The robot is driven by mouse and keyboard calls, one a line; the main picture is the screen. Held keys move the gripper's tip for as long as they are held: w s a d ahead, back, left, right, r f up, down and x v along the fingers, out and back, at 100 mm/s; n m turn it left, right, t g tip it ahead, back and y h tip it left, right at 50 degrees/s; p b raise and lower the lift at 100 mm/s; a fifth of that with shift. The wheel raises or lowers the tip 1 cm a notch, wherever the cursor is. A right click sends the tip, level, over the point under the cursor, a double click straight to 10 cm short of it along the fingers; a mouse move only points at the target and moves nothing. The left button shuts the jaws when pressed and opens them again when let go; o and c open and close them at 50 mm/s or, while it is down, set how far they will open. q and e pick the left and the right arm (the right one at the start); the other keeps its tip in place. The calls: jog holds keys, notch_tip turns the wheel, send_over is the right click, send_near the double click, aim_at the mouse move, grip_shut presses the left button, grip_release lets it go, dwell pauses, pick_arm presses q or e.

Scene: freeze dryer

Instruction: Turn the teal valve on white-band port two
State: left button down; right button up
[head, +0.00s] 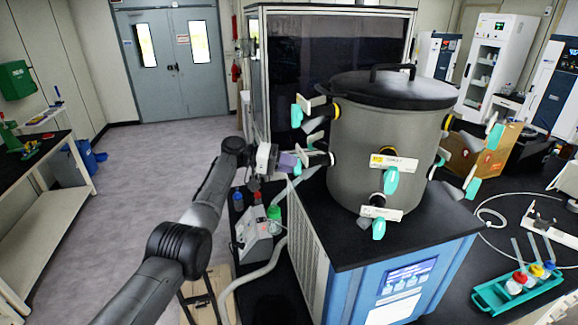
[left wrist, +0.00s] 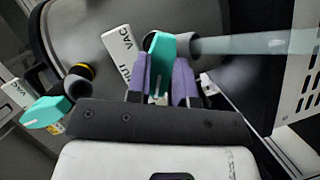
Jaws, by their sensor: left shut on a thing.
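The grey drum chamber (head: 380,150) with a black lid carries several ports with teal valves. My left gripper (head: 290,162) is at the lower port on the drum's left side. In the left wrist view its purple fingers (left wrist: 161,82) stand either side of a teal valve (left wrist: 160,52), shut on it. A white tag (left wrist: 121,47) reading VAC sits beside that valve. A pale grey port stub (left wrist: 185,46) runs behind it; its band is not clear. A neighbouring teal valve (left wrist: 46,112) sits by a port with a yellow ring (left wrist: 80,71). My right gripper is not in view.
Other teal valves hang at the drum's front (head: 391,180) and right (head: 472,188). The drum stands on a blue, black-topped machine (head: 400,290). A small pump (head: 256,238) and hoses lie below my left arm. A teal rack (head: 515,290) is at the lower right.

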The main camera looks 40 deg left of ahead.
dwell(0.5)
pick_arm(q)
jog(key=c, duration=1)
grip_release()
jog(key=shift+s+a, duration=0.3)
jog(key=shift+a, duration=0.1)
jog(key=b+v, duration=0.4)
jog(key=v, duration=0.9)
